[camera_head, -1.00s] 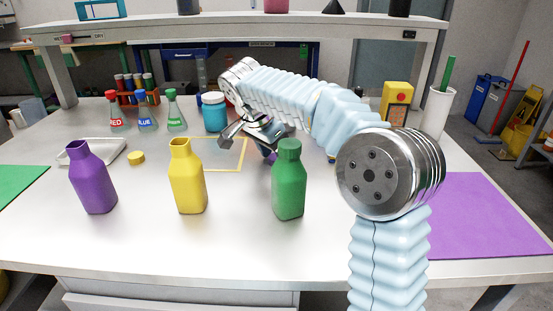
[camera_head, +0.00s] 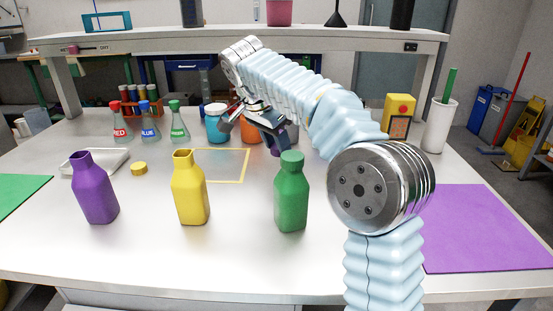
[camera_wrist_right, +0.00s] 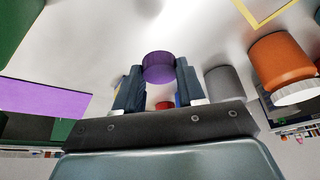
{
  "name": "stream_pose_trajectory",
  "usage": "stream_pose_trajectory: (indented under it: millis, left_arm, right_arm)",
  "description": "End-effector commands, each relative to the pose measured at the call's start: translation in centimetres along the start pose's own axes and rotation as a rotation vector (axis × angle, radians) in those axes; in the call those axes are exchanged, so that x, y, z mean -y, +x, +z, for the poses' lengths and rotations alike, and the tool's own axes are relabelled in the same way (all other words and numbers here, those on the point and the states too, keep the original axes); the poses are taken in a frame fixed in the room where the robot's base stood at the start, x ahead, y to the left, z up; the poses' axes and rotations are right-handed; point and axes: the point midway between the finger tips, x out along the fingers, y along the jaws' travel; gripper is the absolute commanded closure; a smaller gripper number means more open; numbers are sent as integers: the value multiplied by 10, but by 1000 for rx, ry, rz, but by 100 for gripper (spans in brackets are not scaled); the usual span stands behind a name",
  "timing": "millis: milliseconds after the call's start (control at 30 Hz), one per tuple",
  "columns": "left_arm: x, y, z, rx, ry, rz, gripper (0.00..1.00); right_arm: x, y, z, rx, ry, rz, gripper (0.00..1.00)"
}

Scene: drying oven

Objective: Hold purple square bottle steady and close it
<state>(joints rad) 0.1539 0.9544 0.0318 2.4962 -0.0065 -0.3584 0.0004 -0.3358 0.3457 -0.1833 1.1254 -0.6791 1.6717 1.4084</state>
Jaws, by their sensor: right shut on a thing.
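The purple square bottle (camera_head: 95,189) stands upright and uncapped at the left front of the table. My right gripper (camera_head: 277,141) is above the back middle of the table, well away to the right of and behind that bottle. In the right wrist view, the right gripper (camera_wrist_right: 159,82) is shut on a purple round cap (camera_wrist_right: 159,67), held between the two dark fingertips. In the head view the cap is mostly hidden by the fingers. My left gripper is not in view.
A yellow open bottle (camera_head: 189,190) and a green capped bottle (camera_head: 291,195) stand along the front. A yellow cap (camera_head: 139,168) lies beside a white tray (camera_head: 112,166). Flasks and jars, including an orange jar (camera_wrist_right: 280,62), stand behind. A purple mat (camera_head: 480,225) lies at right.

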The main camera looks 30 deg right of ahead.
Motion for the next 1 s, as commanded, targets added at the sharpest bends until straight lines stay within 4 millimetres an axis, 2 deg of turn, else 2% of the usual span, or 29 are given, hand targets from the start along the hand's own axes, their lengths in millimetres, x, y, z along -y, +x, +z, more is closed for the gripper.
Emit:
stream_pose_trajectory:
  millis: [100,300,1000]
  left_arm:
    - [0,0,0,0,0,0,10]
    - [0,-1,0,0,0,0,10]
    - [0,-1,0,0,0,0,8]
  right_arm:
    - [1,-20,-8,-1,1,-2,88]
    - [0,-35,-14,0,0,0,88]
    - [0,-36,-15,0,-1,1,88]
